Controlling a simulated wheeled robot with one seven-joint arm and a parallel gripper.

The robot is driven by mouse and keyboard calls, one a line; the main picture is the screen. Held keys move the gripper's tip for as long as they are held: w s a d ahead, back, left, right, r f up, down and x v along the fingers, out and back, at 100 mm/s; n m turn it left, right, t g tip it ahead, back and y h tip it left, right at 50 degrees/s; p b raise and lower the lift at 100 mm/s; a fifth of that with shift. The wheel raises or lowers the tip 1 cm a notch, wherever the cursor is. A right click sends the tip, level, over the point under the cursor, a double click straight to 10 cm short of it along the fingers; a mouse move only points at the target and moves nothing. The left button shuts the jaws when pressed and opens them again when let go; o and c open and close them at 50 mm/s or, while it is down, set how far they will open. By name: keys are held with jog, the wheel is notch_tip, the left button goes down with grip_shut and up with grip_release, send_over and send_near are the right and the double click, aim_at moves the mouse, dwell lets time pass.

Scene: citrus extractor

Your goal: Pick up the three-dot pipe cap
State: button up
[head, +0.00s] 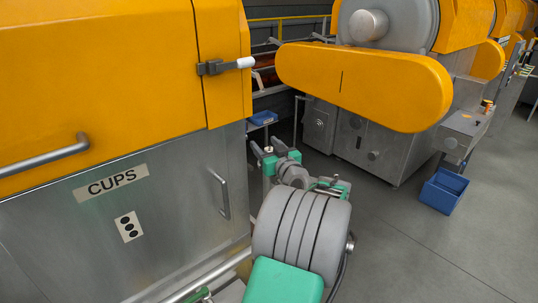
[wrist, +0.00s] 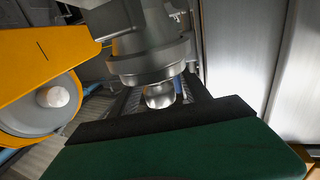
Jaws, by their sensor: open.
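I cannot pick out a three-dot pipe cap with certainty in either view. In the head view, my gripper (head: 273,156) is at the far end of my arm, small, open, and beside the right end of that machine. In the wrist view, a rounded metal piece (wrist: 160,95) shows under a wide metal flange (wrist: 150,60), above a dark edge and a green block. I see no dots on it, and its lower part is hidden.
The steel machine with yellow covers and a CUPS sign (head: 111,182) fills the left, with a handle (head: 222,194) on its front. Another yellow-covered machine (head: 365,85) stands behind at the right. A blue bin (head: 442,191) is on the floor. The floor (head: 430,255) at lower right is clear.

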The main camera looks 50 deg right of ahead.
grip_shut()
dwell(0.6)
